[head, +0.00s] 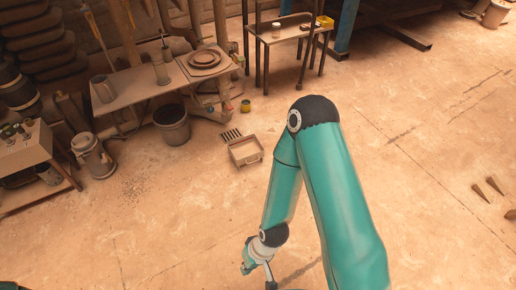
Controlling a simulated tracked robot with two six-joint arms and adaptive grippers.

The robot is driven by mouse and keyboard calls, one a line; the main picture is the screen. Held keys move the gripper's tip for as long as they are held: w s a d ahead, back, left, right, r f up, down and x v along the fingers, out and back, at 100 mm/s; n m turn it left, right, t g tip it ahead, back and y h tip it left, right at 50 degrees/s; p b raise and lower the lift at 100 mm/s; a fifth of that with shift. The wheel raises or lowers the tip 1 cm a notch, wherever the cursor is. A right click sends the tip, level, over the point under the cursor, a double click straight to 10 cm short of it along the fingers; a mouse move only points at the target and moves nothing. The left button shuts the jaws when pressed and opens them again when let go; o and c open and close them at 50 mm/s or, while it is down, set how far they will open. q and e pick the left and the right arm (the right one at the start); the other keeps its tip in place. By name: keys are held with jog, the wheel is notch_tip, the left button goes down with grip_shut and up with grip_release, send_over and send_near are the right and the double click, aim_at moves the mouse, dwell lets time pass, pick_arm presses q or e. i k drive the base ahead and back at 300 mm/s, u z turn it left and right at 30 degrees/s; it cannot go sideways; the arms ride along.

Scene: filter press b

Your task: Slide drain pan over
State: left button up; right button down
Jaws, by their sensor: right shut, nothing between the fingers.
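The drain pan looks to be the shallow pale rectangular pan (245,151) on the floor in the head view, left of the picture's middle. A small loop like a handle shows at its near side. My right arm bends over at its elbow, just right of the pan, and hangs down toward the bottom edge. My right gripper (269,277) is shut and empty at the bottom edge, partly cut off. It is well apart from the pan, on the near side. My left gripper is not in view.
A dark slotted grate (231,135) lies on the floor behind the pan. A dark bucket (173,130) and a workbench (135,86) stand to its left and behind. A small table (283,35) stands at the back. The floor in front of the pan is clear.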

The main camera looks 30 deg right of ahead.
aim_at(247, 149)
jog(key=z, duration=0.2)
jog(key=i, duration=1.35)
jog(key=z, duration=0.45)
jog(key=i, duration=1.35)
jog(key=z, duration=0.2)
